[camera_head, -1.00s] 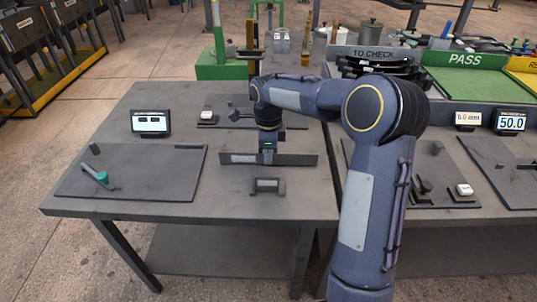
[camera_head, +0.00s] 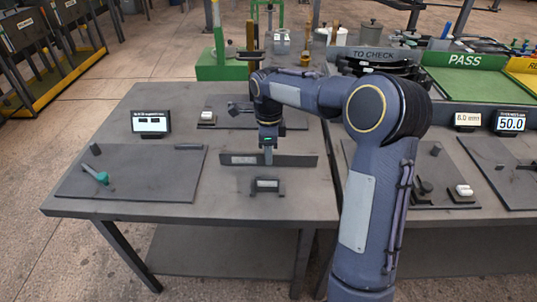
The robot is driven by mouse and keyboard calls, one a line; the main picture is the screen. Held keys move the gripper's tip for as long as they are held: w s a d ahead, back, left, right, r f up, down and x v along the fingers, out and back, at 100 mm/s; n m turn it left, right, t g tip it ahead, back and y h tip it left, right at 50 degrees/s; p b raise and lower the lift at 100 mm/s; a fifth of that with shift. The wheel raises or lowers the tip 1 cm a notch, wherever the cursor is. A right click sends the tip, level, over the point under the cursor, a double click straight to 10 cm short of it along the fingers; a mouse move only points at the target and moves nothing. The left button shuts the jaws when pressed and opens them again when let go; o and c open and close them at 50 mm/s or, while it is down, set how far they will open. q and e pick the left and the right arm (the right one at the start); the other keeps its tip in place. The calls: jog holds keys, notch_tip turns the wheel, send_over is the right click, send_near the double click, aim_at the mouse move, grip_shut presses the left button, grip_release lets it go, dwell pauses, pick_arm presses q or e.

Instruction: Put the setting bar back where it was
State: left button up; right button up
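A long dark bar (camera_head: 295,160) with a pale label near its left end lies across the middle of the grey table; I take it to be the setting bar, but cannot be sure. My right gripper (camera_head: 268,156) points straight down at the bar's middle, its tips at or just behind the bar's top edge. The fingers are too small and dark to show whether they are open or shut. A small dark block (camera_head: 267,185) with a pale face sits just in front of the bar. My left gripper is not in view.
A flat dark plate with a teal-ended tool (camera_head: 96,175) lies at the table's left, with a small display (camera_head: 150,122) behind it. Another dark plate lies behind the bar. A second bench stands right, with a green PASS tray (camera_head: 465,80).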

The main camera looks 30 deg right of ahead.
notch_tip(320, 180, up, 10)
jog(key=p, duration=0.1)
jog(key=s+a+r+n+t+y, duration=0.2)
jog(key=s+a+n+t, duration=0.1)
jog(key=s+n, duration=0.95)
jog(key=s+a+f+n+t+y, duration=0.1)
jog(key=s+a+f+n, duration=0.35)
jog(key=s, duration=0.35)
jog(key=s+a+f+n+t+y, duration=0.1)
jog(key=s+a+f+n+t, duration=0.15)
jog(key=s+n, duration=0.4)
jog(key=r+p, duration=0.2)
jog(key=p, duration=0.1)
jog(key=r+g+p, duration=0.1)
jog(key=shift+s+a+r+m, duration=0.35)
jog(key=shift+a+r, duration=0.05)
